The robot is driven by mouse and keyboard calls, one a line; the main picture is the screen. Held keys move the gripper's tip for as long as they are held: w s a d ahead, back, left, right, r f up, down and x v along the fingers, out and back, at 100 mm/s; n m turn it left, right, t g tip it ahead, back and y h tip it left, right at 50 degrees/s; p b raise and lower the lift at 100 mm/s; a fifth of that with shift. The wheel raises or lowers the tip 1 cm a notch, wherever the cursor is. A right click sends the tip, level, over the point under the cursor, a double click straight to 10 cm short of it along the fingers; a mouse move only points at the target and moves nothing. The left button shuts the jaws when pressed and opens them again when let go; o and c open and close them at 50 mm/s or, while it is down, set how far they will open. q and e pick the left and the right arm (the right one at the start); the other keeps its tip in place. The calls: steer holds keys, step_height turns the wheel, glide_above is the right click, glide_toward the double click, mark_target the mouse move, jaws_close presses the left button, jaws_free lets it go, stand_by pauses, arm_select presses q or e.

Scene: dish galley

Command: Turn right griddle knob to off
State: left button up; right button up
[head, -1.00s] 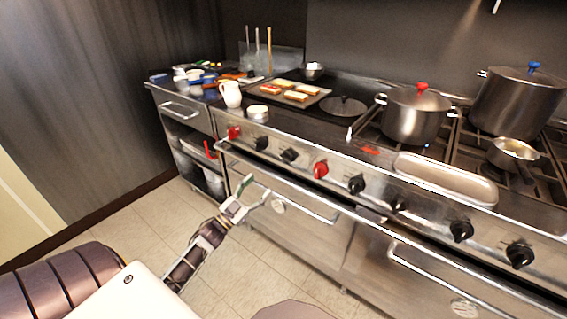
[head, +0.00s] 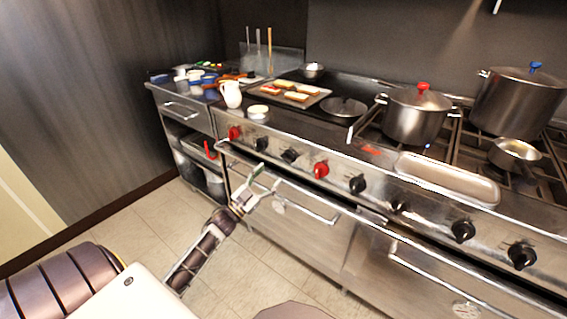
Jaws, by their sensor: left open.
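The stove front carries a row of knobs. A red knob (head: 234,132) sits at the left end, followed by a black knob (head: 261,143) and another black knob (head: 290,156). A second red knob (head: 321,169) is farther right, below the flat griddle side. More black knobs follow, such as this black knob (head: 357,184). Which one is the right griddle knob, and its exact setting, I cannot tell. My left gripper (head: 266,182) is open and empty, in front of the oven door, below the black knobs and left of the second red knob. My right gripper is not in view.
An oven handle rail (head: 300,208) runs below the knobs, close to my left gripper. A tray with toast (head: 318,96), a white pitcher (head: 231,95) and a steel pot (head: 415,118) stand on top. The floor (head: 130,240) at left is clear.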

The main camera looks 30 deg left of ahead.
mark_target(287, 158)
arm_select(q)
steer(key=x, duration=0.7)
steer(key=shift+d+f+b, duration=0.1)
steer(key=shift+b, duration=0.3)
steer(key=shift+w+d+r, duration=0.1)
steer(key=shift+w+r, duration=0.2)
steer(key=shift+w, duration=0.35)
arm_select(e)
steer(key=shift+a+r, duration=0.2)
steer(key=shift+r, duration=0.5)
arm_select(q)
steer(key=c, duration=1)
steer(key=shift+c, duration=0.2)
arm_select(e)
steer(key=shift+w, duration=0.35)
